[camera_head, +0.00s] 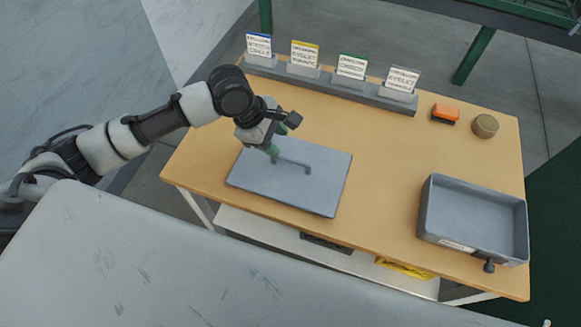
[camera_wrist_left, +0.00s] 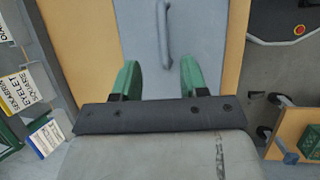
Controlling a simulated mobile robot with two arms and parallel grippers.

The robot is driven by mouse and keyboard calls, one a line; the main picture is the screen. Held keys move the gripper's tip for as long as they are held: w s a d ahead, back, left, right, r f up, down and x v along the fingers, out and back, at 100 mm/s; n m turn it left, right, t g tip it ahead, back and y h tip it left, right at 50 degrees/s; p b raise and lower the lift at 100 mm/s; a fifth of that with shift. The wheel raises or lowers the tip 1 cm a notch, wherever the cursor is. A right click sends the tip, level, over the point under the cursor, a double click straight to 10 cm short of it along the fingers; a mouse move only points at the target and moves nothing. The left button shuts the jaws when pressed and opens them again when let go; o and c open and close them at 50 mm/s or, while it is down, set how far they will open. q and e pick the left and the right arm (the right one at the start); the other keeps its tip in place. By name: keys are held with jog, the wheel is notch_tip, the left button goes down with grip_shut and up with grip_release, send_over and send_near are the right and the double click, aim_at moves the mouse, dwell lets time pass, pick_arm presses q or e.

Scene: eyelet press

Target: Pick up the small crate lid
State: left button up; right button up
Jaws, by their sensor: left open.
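The small crate lid (camera_head: 310,192) is a flat blue-grey rectangular plate with a raised bar handle (camera_head: 293,163). It lies on the left part of the wooden table. My left gripper (camera_head: 277,139) is over the lid's far left part, close to the handle's left end. In the left wrist view the lid (camera_wrist_left: 187,45) lies under my left gripper (camera_wrist_left: 161,78), with the handle (camera_wrist_left: 165,35) running ahead between its two green fingers. The fingers are apart and empty. My right gripper is in neither view.
A grey open crate (camera_head: 475,215) stands at the table's right. A rack (camera_head: 330,85) with several label cards runs along the far edge, with an orange block (camera_head: 445,113) and a round tin (camera_head: 485,126) beside it. The table (camera_head: 390,160) between lid and crate is clear.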

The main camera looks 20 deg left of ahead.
aim_at(293, 160)
pick_arm(q)
jog(key=x, duration=0.9)
jog(key=shift+s+d+f, duration=0.15)
jog(key=shift+s+d, duration=0.1)
jog(key=shift+d, duration=0.2)
grip_shut()
